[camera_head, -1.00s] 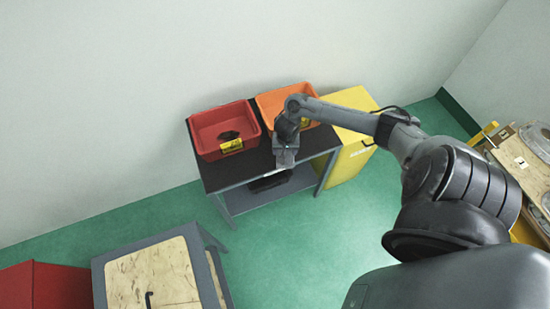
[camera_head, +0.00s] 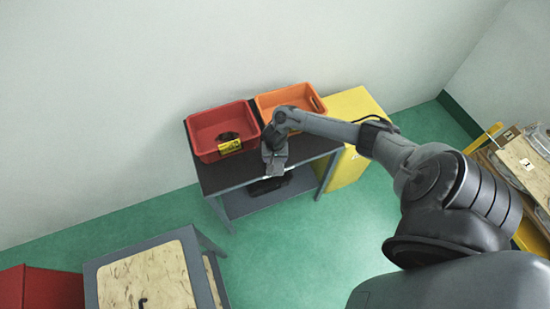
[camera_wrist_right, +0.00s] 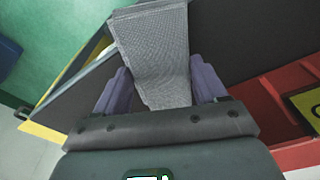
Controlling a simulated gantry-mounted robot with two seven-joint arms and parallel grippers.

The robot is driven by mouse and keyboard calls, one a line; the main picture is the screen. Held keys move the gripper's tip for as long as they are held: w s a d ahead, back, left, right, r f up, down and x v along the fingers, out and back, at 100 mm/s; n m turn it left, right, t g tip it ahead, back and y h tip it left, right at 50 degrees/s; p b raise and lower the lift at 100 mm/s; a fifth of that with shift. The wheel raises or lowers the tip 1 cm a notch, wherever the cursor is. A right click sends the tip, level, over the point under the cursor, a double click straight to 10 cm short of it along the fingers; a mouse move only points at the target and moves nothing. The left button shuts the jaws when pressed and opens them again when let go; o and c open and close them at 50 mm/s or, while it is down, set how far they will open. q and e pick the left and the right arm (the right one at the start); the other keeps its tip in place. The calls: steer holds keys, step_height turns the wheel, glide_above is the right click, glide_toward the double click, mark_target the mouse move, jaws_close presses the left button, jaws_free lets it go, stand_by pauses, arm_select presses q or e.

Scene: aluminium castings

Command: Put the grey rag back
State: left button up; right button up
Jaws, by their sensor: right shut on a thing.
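My right gripper (camera_head: 274,160) is over the front edge of the dark-topped table, just in front of the gap between the red and orange bins. In the right wrist view the grey rag (camera_wrist_right: 158,55), a woven light-grey cloth, lies between the two fingers of my right gripper (camera_wrist_right: 163,88), which is shut on it. The rag extends out past the fingertips. In the head view the rag is hard to tell apart from the grey gripper. My left gripper is not in view.
The red bin (camera_head: 197,139) holds a dark item and bears a yellow label. The orange bin (camera_head: 318,104) stands to its right. A yellow cabinet (camera_head: 345,172) is beside the table (camera_head: 222,183). A wood-topped bench (camera_head: 150,280) is at the lower left.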

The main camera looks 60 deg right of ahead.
steer(key=o, duration=0.8)
steer(key=shift+o, duration=0.7)
